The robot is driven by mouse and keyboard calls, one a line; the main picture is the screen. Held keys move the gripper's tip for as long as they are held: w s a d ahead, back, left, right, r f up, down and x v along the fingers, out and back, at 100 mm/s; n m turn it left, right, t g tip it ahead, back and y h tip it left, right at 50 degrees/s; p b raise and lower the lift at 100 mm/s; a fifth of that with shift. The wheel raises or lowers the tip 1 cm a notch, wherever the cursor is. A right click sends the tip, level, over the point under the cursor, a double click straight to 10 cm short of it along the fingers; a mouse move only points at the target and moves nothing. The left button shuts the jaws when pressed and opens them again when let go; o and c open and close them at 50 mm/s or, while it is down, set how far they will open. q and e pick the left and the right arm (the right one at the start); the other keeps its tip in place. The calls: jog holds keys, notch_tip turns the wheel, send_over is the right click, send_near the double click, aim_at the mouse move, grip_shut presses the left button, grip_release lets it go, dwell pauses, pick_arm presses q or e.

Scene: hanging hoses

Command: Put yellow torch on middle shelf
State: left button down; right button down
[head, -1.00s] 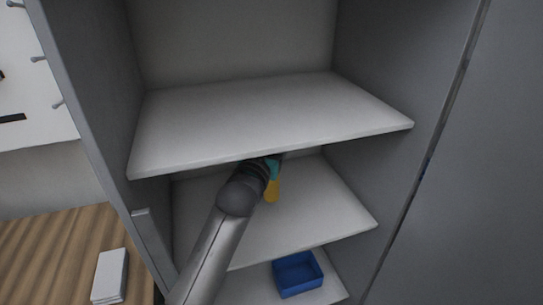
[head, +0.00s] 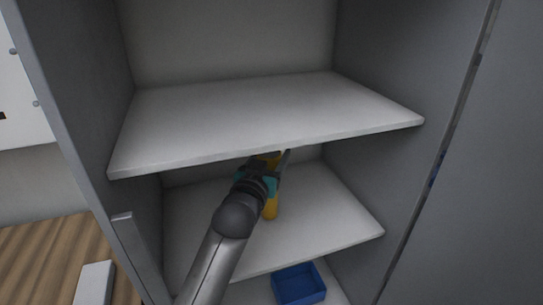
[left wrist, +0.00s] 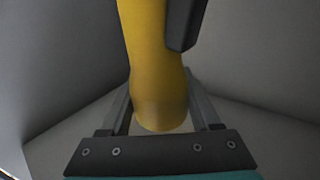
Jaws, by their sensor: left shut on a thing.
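My left gripper (head: 278,168) reaches into the cabinet between the top and middle shelves and is shut on the yellow torch (head: 270,208). The torch is held roughly upright. Its lower end shows below the wrist and a bit of yellow shows above it; the wrist hides the rest. I cannot tell whether its lower end touches the middle shelf (head: 325,215). My right gripper is in neither view.
The top shelf (head: 260,115) is empty and lies close above my gripper. A blue bin (head: 299,284) stands on the lower shelf. Grey cabinet walls (head: 385,70) close in both sides. The middle shelf is clear to the right of the torch.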

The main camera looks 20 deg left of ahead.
pick_arm(q)
jog(key=shift+f, duration=0.2)
jog(key=shift+c, duration=0.6)
grip_release()
jog(key=shift+r, duration=0.25)
jog(key=s+p, duration=0.1)
jog(key=s, duration=1.1)
jog(key=shift+a, duration=0.25)
jog(key=shift+f, duration=0.1)
